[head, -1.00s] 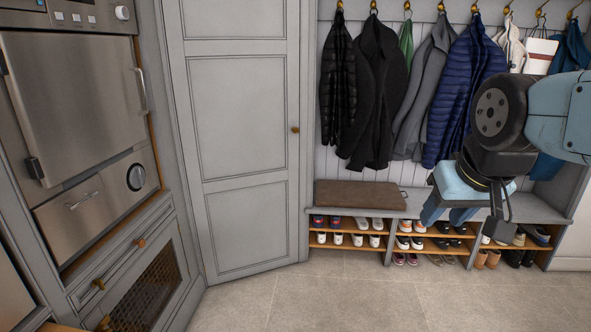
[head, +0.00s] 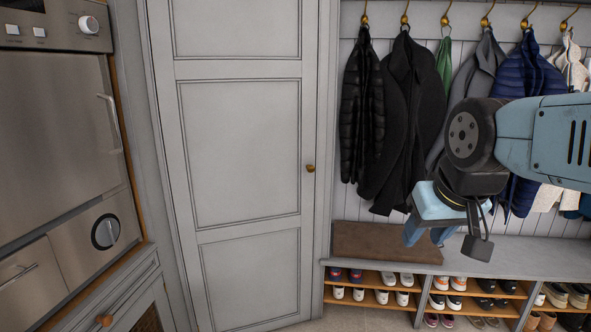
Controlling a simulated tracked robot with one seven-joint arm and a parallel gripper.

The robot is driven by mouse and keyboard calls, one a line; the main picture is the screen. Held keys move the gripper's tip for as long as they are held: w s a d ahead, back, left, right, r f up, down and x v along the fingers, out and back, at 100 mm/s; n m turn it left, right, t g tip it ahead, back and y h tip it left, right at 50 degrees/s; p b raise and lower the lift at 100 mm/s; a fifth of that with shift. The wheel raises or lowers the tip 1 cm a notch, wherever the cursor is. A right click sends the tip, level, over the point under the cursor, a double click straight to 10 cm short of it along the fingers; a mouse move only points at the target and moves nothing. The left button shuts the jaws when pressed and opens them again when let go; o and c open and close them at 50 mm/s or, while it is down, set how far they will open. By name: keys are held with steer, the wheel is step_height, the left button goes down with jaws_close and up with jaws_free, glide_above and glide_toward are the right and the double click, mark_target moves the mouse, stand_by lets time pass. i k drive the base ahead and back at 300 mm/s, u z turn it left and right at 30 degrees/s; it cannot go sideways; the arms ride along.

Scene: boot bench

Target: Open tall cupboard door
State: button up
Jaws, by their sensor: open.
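The tall cupboard door (head: 240,155) is grey with recessed panels and stands left of centre in the head view. It looks shut. Its small round brass knob (head: 310,168) is on the door's right side. My gripper (head: 428,238) is at the right, in front of the bench and coats, with its blue fingers pointing down and left. It is open and empty, well to the right of the knob and lower in the picture, and apart from the door.
Coats (head: 385,115) hang from brass hooks right of the door. Below is a bench (head: 480,262) with a brown cushion (head: 385,242) and shoes on shelves. A steel oven (head: 60,150) stands at the left.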

mark_target(235, 80)
steer(key=u, duration=0.1)
steer(key=i, duration=1.05)
steer(key=u, duration=0.1)
